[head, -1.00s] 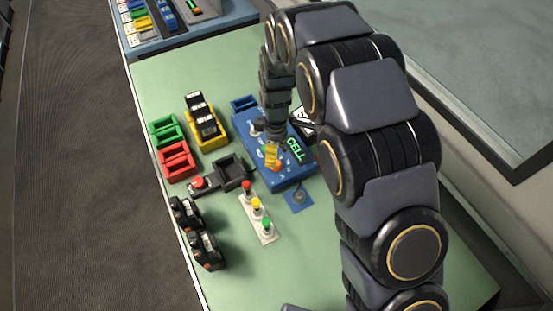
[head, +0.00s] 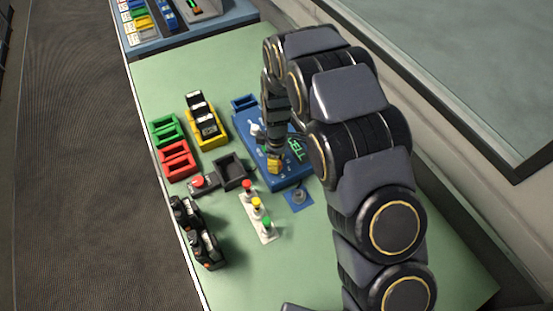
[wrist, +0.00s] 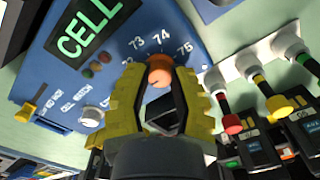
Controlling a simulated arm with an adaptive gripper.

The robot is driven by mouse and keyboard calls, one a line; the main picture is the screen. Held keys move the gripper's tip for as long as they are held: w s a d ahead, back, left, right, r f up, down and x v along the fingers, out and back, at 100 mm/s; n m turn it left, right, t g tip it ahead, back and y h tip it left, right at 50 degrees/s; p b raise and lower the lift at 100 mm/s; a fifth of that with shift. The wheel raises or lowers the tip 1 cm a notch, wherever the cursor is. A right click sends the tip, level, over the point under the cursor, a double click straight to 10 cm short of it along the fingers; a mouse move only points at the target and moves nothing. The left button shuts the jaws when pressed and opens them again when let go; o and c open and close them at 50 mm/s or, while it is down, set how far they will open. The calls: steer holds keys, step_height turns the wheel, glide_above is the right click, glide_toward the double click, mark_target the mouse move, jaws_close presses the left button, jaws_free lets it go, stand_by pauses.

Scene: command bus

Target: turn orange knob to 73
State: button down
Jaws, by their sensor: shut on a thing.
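The orange knob (wrist: 160,71) sits on the sloped face of the blue panel (head: 268,178). The printed numbers 73, 74 and 75 are readable around its far side in the wrist view, with 74 straight beyond it and a partly hidden number at the left. My gripper (wrist: 158,78) has its yellow fingers on either side of the knob and is shut on it. In the head view my gripper (head: 274,164) is down at the panel and hides the knob. I cannot make out a pointer mark on the knob.
A green CELL display (wrist: 88,28), a white knob (wrist: 92,116) and a yellow-handled key switch (wrist: 27,111) share the panel. A strip of red, yellow and green buttons (head: 257,206) stands nearby. A dark tray (head: 230,172) and black devices (head: 204,243) lie to the left.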

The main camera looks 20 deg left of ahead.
steer(key=m, duration=0.4)
steer(key=shift+m, duration=0.3)
steer(key=m, duration=0.9)
steer(key=shift+m, duration=2.1)
steer(key=c, duration=0.8)
jaws_free()
